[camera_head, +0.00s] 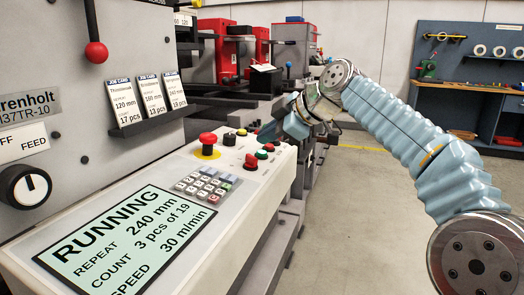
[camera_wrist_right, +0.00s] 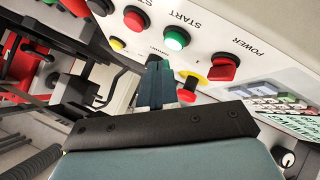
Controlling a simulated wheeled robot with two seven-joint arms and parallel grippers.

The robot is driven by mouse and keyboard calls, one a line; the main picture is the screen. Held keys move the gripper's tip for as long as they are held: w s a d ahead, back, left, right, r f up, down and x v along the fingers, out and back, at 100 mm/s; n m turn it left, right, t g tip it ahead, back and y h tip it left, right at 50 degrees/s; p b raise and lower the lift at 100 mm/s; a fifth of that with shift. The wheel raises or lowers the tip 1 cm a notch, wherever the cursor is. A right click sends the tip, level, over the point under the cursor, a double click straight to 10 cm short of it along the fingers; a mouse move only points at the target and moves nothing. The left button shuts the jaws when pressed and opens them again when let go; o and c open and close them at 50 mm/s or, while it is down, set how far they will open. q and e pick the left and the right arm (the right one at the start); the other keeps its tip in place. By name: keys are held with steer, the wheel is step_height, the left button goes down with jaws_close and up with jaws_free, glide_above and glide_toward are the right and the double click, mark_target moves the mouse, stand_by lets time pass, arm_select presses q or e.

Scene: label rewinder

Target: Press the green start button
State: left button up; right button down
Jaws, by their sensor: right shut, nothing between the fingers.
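The green start button (camera_wrist_right: 175,38) shows in the right wrist view under the word START, and its face looks bright. In the head view, the green button (camera_head: 261,154) sits on the sloped panel between two red controls. My right gripper (camera_wrist_right: 156,64) is shut with nothing in it. Its fingertips are a little below and left of the button in the wrist view and look apart from it. In the head view my right gripper (camera_head: 268,132) is just beyond the panel's far right corner, its tips partly dark and hard to make out. My left gripper is not in view.
A red POWER knob (camera_wrist_right: 222,68) and a red button (camera_wrist_right: 135,18) flank the green one. A red mushroom button (camera_head: 208,140) on a yellow base and a keypad (camera_head: 208,183) are nearby. The display (camera_head: 130,240) reads RUNNING, 3 pcs of 19. Open floor lies right.

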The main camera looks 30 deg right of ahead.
steer(key=r+p, duration=0.2)
steer(key=r, duration=0.1)
steer(key=r+p, duration=0.1)
steer(key=shift+s+d+r, duration=0.2)
steer(key=shift+s+r, duration=0.05)
steer(key=shift+s, duration=0.05)
stand_by(0.6)
